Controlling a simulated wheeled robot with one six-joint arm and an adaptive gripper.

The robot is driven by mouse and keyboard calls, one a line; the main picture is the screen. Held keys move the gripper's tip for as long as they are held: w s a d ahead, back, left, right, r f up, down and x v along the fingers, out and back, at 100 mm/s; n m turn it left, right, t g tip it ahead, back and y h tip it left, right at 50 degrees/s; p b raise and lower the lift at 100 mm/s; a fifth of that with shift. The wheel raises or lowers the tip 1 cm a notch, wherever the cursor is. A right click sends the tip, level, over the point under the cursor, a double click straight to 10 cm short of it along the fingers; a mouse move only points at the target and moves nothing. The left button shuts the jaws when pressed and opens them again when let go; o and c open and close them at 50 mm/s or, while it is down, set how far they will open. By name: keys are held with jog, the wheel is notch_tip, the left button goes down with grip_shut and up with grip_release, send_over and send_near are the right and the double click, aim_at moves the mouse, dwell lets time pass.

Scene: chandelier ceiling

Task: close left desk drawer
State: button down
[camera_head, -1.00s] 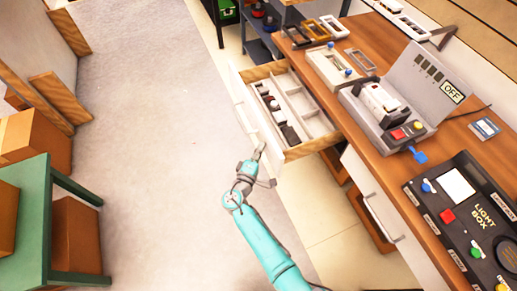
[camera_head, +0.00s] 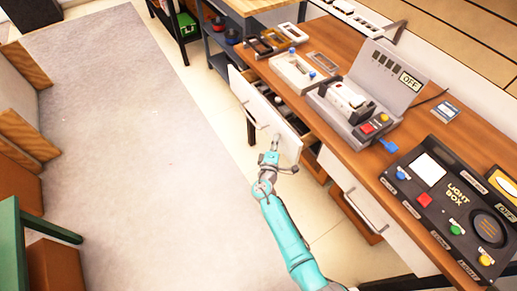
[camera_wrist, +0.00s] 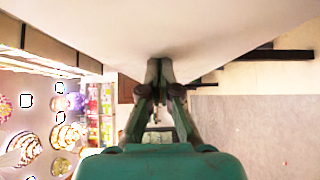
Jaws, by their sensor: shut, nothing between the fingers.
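The left desk drawer has a white front (camera_head: 255,105) and stands partly out from under the wooden desk top (camera_head: 345,115). A strip of its inside with dark items shows between the front and the desk. My gripper (camera_head: 276,140) is shut and empty, at the outer face of the drawer front near its right end. In the wrist view the shut fingertips (camera_wrist: 159,65) meet or nearly meet a broad white panel (camera_wrist: 150,25); I cannot tell whether they touch it.
A grey machine (camera_head: 350,110) with an OFF sign and a black light box (camera_head: 455,205) sit on the desk. Another white drawer front (camera_head: 365,195) is to the right. A green table (camera_head: 12,245) stands at lower left. The pale carpet (camera_head: 150,150) is clear.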

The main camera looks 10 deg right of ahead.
aim_at(297, 129)
jog(key=w+d, duration=0.1)
jog(key=d, duration=0.2)
jog(key=w+d, duration=0.1)
jog(key=d, duration=0.2)
jog(key=w+d, duration=0.1)
jog(key=d, duration=0.2)
jog(key=shift+w+d, duration=0.1)
jog(key=shift+w, duration=0.1)
jog(key=shift+d, duration=0.2)
jog(key=shift+d+r, duration=0.1)
jog(key=shift+a, duration=0.5)
jog(key=a, duration=0.1)
jog(key=s+a, duration=0.1)
jog(key=a, duration=0.1)
jog(key=shift+s, duration=0.1)
jog(key=v, duration=0.9)
jog(key=shift+a, duration=0.2)
jog(key=shift+s+a, duration=0.3)
jog(key=shift+s, duration=0.2)
